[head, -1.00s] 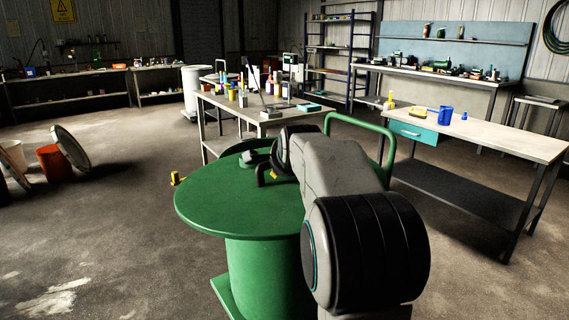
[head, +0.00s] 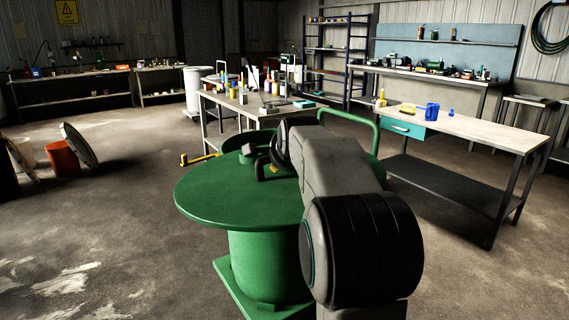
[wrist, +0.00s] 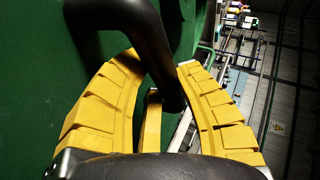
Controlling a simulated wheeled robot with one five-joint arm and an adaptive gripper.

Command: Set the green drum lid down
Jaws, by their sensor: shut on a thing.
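The green drum lid (head: 225,203) is a wide flat disc in front of me in the head view. It lies roughly level over a green cylinder (head: 268,262) on a green base plate; I cannot tell whether they touch. My gripper (wrist: 158,72) has its yellow fingers shut around the lid's black bar handle (wrist: 138,40) in the wrist view. The lid's green face fills the left of that view. In the head view my arm hides much of the gripper and the lid's right side.
A curved green rim (head: 237,139) and a green tube handle (head: 350,117) stand behind the lid. A yellow bar (head: 199,159) juts out left. Workbenches (head: 480,128) stand right and behind. An orange bucket (head: 63,160) and a leaning disc (head: 78,145) are left. Floor between is clear.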

